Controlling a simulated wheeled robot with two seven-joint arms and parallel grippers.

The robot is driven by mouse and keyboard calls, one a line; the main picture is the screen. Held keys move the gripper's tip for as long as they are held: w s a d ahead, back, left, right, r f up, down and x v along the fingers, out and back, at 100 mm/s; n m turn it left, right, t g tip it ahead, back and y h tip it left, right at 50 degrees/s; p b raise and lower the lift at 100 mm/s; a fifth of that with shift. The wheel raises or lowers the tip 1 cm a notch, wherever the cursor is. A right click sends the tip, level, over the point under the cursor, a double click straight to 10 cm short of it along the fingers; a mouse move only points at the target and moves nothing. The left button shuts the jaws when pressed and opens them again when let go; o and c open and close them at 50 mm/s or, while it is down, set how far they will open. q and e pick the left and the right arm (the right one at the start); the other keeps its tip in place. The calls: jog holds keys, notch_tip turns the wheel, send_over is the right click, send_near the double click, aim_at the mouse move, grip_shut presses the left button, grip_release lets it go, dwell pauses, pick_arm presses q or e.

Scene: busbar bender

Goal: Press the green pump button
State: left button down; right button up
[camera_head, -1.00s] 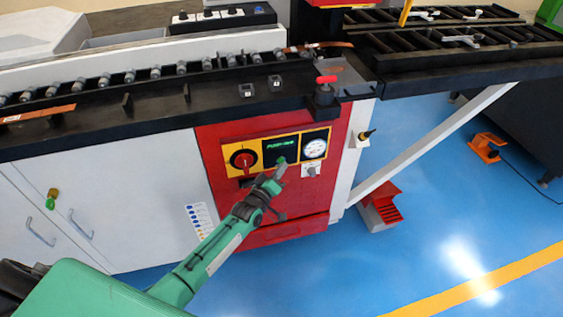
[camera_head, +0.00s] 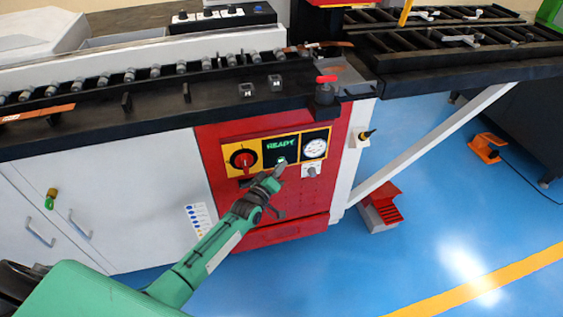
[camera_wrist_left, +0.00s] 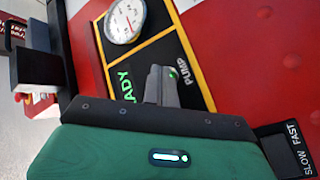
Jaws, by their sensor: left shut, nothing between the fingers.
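The control panel (camera_head: 262,143) is a yellow-edged black plate on the red cabinet front. Its display (camera_head: 280,145) reads READY in green. The green pump button (camera_head: 281,160) is lit just below the display, at the tip of my left gripper (camera_head: 279,170). In the left wrist view the shut fingers (camera_wrist_left: 161,87) reach to the lit green button (camera_wrist_left: 173,73) beside the word PUMP and cover most of it. I cannot tell whether they touch it. My left gripper is shut and empty. My right gripper is not in view.
A red rotary knob (camera_head: 243,160) is left of the display and a white gauge (camera_head: 315,149) right of it. A small grey switch (camera_head: 311,171) sits below the gauge. The black machine bed (camera_head: 150,105) overhangs the panel. Blue floor (camera_head: 400,250) is open at right.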

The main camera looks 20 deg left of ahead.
pick_arm(q)
jog(key=shift+s, duration=0.1)
jog(key=shift+s+d+p, duration=0.45)
jog(key=shift+s+p, duration=0.1)
jog(key=shift+s, duration=0.1)
jog(key=s+d+p, duration=0.1)
jog(key=s, duration=0.1)
jog(key=s+d+p, duration=0.1)
jog(key=s+d, duration=0.1)
jog(key=shift+p, duration=0.3)
jog(key=shift+a, duration=0.1)
dwell(0.6)
